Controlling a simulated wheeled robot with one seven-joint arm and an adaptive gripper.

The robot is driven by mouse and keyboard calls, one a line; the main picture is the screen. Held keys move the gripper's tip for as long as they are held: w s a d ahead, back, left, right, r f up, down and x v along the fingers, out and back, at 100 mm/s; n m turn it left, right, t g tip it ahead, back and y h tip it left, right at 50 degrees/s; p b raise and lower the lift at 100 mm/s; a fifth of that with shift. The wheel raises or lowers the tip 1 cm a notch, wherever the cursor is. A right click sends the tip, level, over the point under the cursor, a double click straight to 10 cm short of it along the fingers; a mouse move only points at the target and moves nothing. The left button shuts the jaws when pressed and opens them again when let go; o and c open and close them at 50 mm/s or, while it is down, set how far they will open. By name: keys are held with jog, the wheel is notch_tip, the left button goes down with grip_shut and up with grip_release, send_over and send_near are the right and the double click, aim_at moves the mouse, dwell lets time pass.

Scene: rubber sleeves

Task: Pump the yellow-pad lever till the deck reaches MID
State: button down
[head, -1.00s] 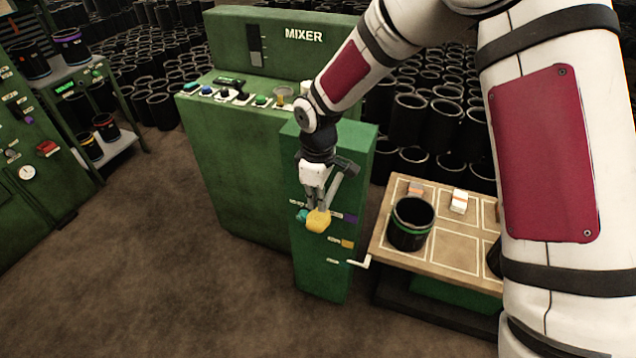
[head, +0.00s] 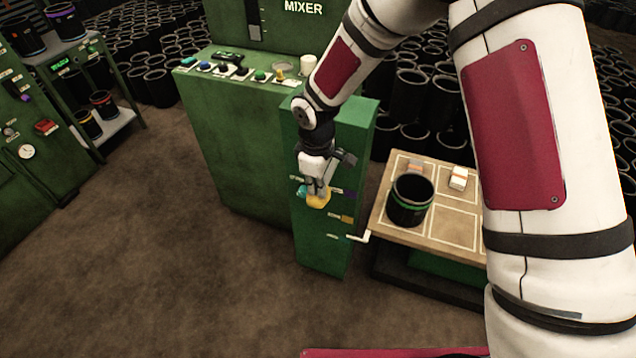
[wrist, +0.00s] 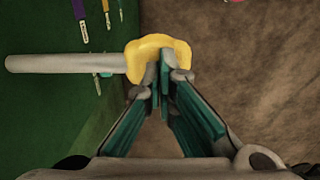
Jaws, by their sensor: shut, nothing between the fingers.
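The lever's yellow pad (head: 318,201) sticks out from the front of the green post (head: 322,245). In the wrist view the pad (wrist: 150,48) sits on the end of a grey rod (wrist: 65,63). My gripper (head: 317,190) is shut and empty, over the pad; in the wrist view its fingertips (wrist: 163,75) overlap the pad and look in contact with it. The wooden deck (head: 455,229) stands right of the post, with a white pointer (head: 361,238) at its left edge. The pointer lies below the yellow tag (head: 347,218) on the post; tag labels are too small to read.
A black sleeve (head: 410,205) with a green band and small white-orange boxes (head: 458,177) are on the deck. The mixer cabinet (head: 235,150) stands behind the post. Shelves with sleeves stand far left. The brown floor in front is clear.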

jog(key=shift+s+a+f+t, duration=0.15)
jog(key=shift+f+t, duration=0.25)
jog(key=shift+f, duration=0.4)
jog(key=f+b, duration=0.1)
jog(key=f, duration=0.1)
jog(key=f+b, duration=0.2)
jog(key=f, duration=0.1)
jog(key=f+b, duration=0.2)
jog(key=f, duration=0.1)
jog(key=shift+w+d+f, duration=0.2)
jog(key=shift+w+d, duration=0.1)
jog(key=shift+w, duration=0.1)
jog(key=shift+f, duration=0.1)
jog(key=s+r, duration=0.2)
jog(key=r, duration=0.2)
jog(key=s+a+r+p, duration=0.1)
jog(key=s+r, duration=0.1)
jog(key=r, duration=0.2)
jog(key=s+a+r+p, duration=0.1)
jog(key=s+r, duration=0.1)
jog(key=r, duration=0.2)
jog(key=shift+s+a+r, duration=0.25)
jog(key=shift+s+r, duration=0.05)
jog(key=shift+r, duration=0.05)
